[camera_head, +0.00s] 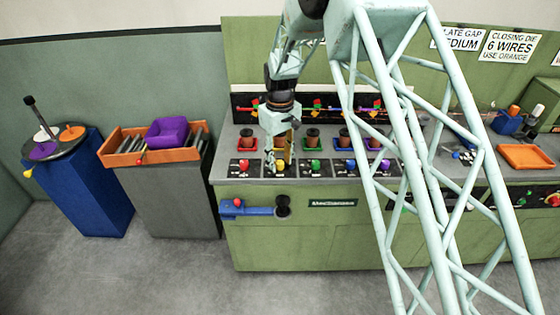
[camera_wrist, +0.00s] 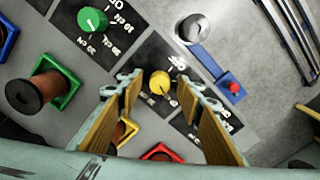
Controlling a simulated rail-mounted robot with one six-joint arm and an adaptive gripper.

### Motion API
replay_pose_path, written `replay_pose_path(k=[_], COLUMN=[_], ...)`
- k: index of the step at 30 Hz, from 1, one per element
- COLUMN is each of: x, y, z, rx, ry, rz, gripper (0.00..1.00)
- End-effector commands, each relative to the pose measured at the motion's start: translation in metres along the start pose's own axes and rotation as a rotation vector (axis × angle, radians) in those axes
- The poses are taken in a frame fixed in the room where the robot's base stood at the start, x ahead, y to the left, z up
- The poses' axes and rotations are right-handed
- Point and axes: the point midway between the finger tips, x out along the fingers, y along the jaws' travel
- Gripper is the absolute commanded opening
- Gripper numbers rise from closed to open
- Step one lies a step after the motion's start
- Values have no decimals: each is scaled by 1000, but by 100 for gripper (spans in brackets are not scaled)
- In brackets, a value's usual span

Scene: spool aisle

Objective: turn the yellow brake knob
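The yellow brake knob (camera_wrist: 160,82) sits on a black dial plate with white markings, in the middle of the wrist view. My gripper (camera_wrist: 161,89) is open, with one wood-coloured finger on each side of the knob. Gaps show between the knob and both fingers, so they do not appear to touch it. In the head view the yellow knob (camera_head: 280,165) shows at the fingertips of my gripper (camera_head: 284,167), which points down at the panel and partly hides the plate.
A green knob (camera_wrist: 92,20) is on the neighbouring plate. A red knob (camera_head: 244,166) is left of the yellow one in the head view. Spools in coloured trays stand behind, including a brown spool (camera_wrist: 38,92). A blue lever (camera_head: 250,210) is on the bench front.

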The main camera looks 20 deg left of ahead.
Motion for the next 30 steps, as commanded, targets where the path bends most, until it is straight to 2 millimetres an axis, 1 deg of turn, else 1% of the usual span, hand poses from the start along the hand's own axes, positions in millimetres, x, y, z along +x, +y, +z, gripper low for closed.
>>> replay_pose_path(k=[3,11,20,30], x=[0,0,0,-1], y=[0,0,0,0], z=[0,0,0,0], rx=[0,0,14,133], ry=[0,0,0,0], rz=[0,0,0,0], gripper=[33,9,9,9])
